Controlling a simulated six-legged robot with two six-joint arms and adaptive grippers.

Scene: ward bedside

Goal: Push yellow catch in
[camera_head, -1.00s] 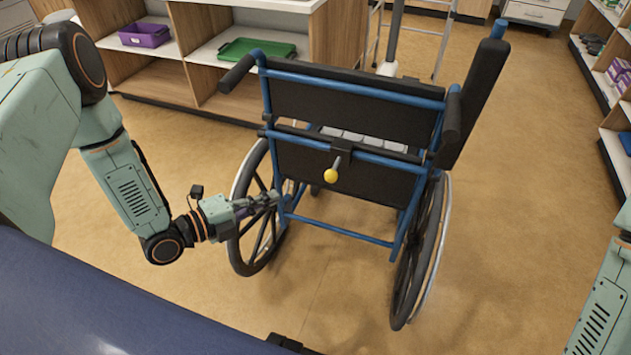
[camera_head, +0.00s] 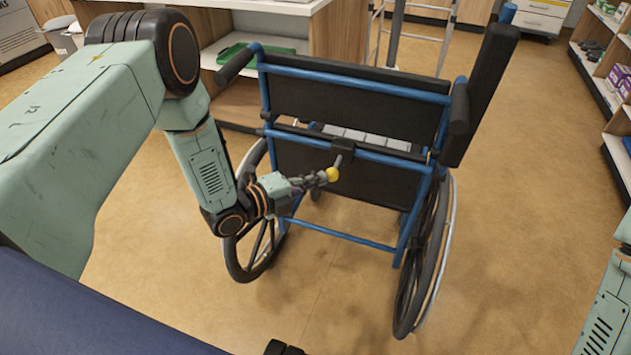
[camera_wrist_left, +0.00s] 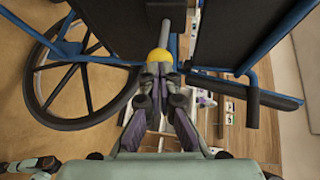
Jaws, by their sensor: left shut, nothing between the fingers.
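The yellow catch (camera_head: 333,174) is a ball on a short grey lever at the back of the wheelchair (camera_head: 352,100), below the upper blue crossbar. My left gripper (camera_head: 322,178) is shut and empty, with its fingertips right at the left side of the yellow ball. In the left wrist view the yellow catch (camera_wrist_left: 160,56) sits just beyond the closed fingertips (camera_wrist_left: 157,70); I cannot tell whether they touch it. The lever runs up from the ball to a dark bracket.
The wheelchair's left wheel (camera_head: 252,250) is close under my left forearm. A shelf unit with a green tray (camera_head: 240,52) stands behind. Shelves with boxes (camera_head: 615,75) line the right side. A dark blue surface (camera_head: 80,310) fills the lower left. Floor around the chair is clear.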

